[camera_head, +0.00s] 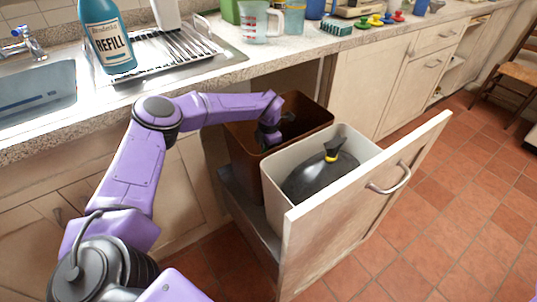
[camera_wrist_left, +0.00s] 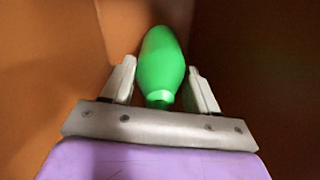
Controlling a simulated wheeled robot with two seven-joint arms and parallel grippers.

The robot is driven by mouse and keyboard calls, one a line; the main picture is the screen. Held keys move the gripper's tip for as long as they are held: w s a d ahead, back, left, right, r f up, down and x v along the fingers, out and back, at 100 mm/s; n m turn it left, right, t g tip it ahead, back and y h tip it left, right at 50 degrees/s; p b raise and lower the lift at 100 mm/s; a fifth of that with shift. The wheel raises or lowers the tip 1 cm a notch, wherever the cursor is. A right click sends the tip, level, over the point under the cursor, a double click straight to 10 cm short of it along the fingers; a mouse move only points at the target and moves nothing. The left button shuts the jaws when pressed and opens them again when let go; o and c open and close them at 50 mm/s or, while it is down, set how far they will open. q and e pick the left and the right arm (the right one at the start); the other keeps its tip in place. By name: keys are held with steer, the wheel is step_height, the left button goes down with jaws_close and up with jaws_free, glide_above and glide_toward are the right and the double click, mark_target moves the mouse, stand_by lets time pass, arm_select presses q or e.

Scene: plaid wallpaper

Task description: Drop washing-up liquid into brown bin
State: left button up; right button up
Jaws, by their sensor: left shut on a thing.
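The washing-up liquid is a green bottle (camera_wrist_left: 162,58) in the left wrist view, between the fingers of my left gripper (camera_wrist_left: 161,72). The gripper is shut on it near its narrow end, and brown walls surround both. In the head view my left arm reaches into the brown bin (camera_head: 309,134), and my left gripper (camera_head: 270,140) is partly hidden below the rim. The bottle cannot be made out in the head view. Whether it touches the bin's floor is not clear. My right gripper is not in view.
The open drawer (camera_head: 350,205) also holds a white bin (camera_head: 365,150) with a black bag (camera_head: 318,178) in it, just in front of the brown bin. The worktop (camera_head: 215,80) edge runs behind, with a blue bottle (camera_head: 107,35) and drying rack (camera_head: 165,55).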

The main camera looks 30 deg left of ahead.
arm_select(q)
steer(key=shift+f, duration=0.55)
steer(key=shift+f+b, duration=0.55)
steer(key=shift+f, duration=0.1)
steer(key=o, duration=1.3)
step_height(320, 180, up, 9)
steer(key=shift+f+p, duration=0.1)
steer(key=shift+p, duration=0.8)
